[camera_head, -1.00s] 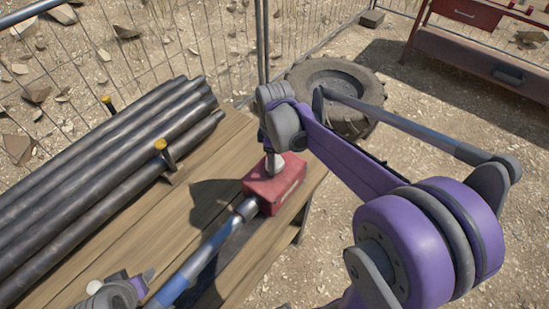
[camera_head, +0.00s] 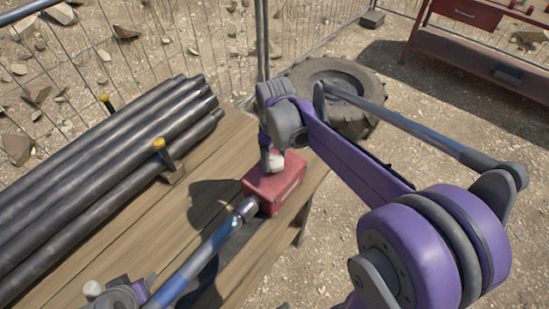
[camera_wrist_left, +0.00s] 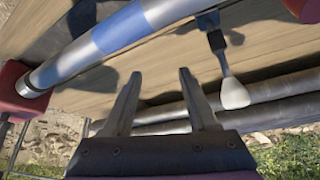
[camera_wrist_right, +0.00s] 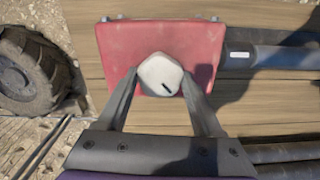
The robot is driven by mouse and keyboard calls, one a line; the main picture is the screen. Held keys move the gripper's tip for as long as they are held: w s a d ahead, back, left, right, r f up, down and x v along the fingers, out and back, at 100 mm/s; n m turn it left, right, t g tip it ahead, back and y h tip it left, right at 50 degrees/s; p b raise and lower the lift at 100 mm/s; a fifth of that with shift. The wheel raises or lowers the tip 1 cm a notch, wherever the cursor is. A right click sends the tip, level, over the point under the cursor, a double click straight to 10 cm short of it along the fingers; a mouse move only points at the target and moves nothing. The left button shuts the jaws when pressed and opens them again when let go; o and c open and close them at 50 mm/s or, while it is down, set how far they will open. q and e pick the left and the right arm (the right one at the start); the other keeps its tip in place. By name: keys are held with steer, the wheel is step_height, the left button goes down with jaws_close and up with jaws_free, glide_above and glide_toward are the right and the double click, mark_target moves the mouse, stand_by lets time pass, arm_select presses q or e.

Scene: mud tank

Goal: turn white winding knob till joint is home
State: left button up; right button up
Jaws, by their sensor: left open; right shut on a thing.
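The white winding knob (camera_wrist_right: 158,72) sits on top of a red box (camera_wrist_right: 200,38); a short dark mark shows on the knob. My right gripper (camera_wrist_right: 160,80) is shut on the knob, one finger on each side. The head view shows the knob (camera_head: 273,163) partly hidden by this gripper, above the red box (camera_head: 283,190). A metal rod with a blue band (camera_head: 202,262) meets the box's side at a grey collar (camera_head: 246,208). My left gripper (camera_wrist_left: 160,73) is open and empty beside the rod (camera_wrist_left: 122,27). A dark lever with a white paddle end (camera_wrist_left: 234,93) hangs from the rod.
Several dark pipes (camera_head: 95,185) lie along the left of the wooden bench (camera_head: 215,170), held by yellow-topped stakes (camera_head: 160,146). A tyre (camera_head: 340,85) lies behind the bench by a wire fence (camera_head: 210,45).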

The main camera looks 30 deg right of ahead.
mark_target(275, 160)
steer(key=m, duration=0.4)
steer(key=shift+m, duration=0.3)
steer(key=m+b, duration=0.1)
steer(key=m, duration=0.2)
steer(key=shift+m, duration=0.4)
steer(key=m, duration=0.3)
steer(key=shift+m, duration=2.1)
steer(key=o, duration=1.4)
steer(key=shift+c, duration=0.2)
step_height(275, 160, up, 11)
